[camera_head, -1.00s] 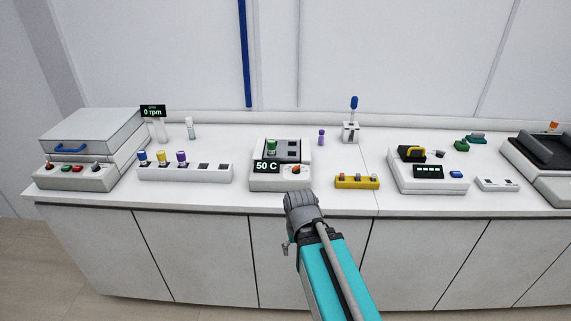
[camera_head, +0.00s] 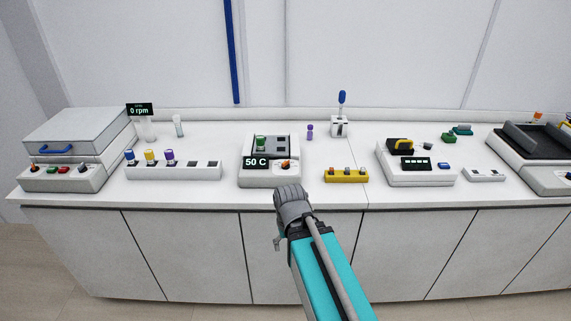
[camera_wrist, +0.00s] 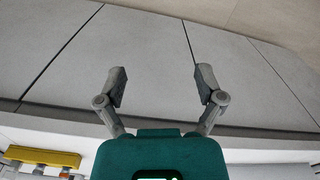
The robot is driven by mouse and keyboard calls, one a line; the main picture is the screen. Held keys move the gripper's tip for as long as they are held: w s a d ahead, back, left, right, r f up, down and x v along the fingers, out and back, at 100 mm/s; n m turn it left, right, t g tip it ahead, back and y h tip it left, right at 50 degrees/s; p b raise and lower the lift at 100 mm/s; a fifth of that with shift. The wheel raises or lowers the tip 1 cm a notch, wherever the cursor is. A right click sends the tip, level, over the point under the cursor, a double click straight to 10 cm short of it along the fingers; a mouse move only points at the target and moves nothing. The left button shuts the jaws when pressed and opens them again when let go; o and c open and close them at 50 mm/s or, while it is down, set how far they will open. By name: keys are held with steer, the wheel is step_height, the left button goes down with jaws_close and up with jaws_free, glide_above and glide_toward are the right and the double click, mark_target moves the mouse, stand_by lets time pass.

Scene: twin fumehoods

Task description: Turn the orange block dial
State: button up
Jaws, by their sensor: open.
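The orange block dial (camera_head: 286,166) is a small orange knob at the front right of a white heating block (camera_head: 256,181). The block's display (camera_head: 256,162) reads 50 C, and a green-capped vial (camera_head: 261,143) stands in it. My arm reaches up in front of the bench, its grey wrist just below and near the dial in the head view. In the wrist view my gripper (camera_wrist: 160,85) is open and empty, its fingers spread in front of the cabinet doors (camera_wrist: 150,55). The dial is not in the wrist view. The fingers are mostly hidden in the head view.
A yellow rack (camera_head: 346,176) stands right of the block, also in the wrist view (camera_wrist: 43,156). A white rack with coloured caps (camera_head: 205,171) is to the left. A white device (camera_head: 420,179) is further right. Bare counter lies between them.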

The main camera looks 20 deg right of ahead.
mark_target(285, 162)
steer(key=shift+w+r, duration=0.15)
steer(key=c, duration=0.4)
steer(key=w+d+r+m+p, duration=0.2)
steer(key=w+r+m+p, duration=0.1)
steer(key=w+r+p, duration=0.4)
steer(key=w+d+r+m+p, duration=0.2)
steer(key=w+r+m+p, duration=0.2)
steer(key=w+r+p, duration=0.3)
steer(key=w+d+r+m+p, duration=0.2)
steer(key=w+r+p, duration=0.5)
steer(key=w, duration=0.8)
steer(key=shift+w+d+r+m+p, duration=0.2)
steer(key=shift+d+m+p, duration=0.15)
steer(key=shift+m, duration=0.55)
steer(key=shift+c, duration=0.6)
steer(key=shift+w+d, duration=0.15)
steer(key=shift+w, duration=0.15)
steer(key=shift+f, duration=0.15)
step_height(285, 162, down, 14)
steer(key=b, duration=1.3)
steer(key=shift+r+b, duration=0.25)
steer(key=shift+b, duration=0.1)
jaws_close()
